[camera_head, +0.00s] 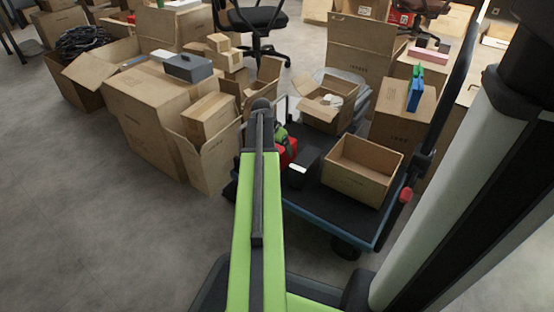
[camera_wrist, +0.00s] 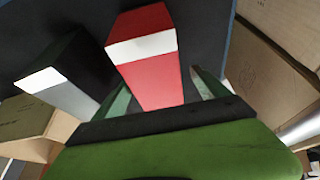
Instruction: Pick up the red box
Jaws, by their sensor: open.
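The red box (camera_wrist: 150,77) with a white band lies on the dark cart deck in the wrist view. In the head view, the red box (camera_head: 287,150) shows only partly, behind my arm. My gripper (camera_wrist: 160,80) is open, with one green finger on each side of the near part of the red box in the picture. I cannot tell whether the fingers touch it or how deep they reach. In the head view, my gripper (camera_head: 281,135) is mostly hidden by the arm and sits right at the red box.
A black box (camera_wrist: 78,70) with a white band stands left of the red box in the wrist view. The cart (camera_head: 322,216) also carries an open carton (camera_head: 358,182) at right and another (camera_head: 322,117) behind. Several cartons crowd the left; the floor (camera_head: 90,220) at front left is clear.

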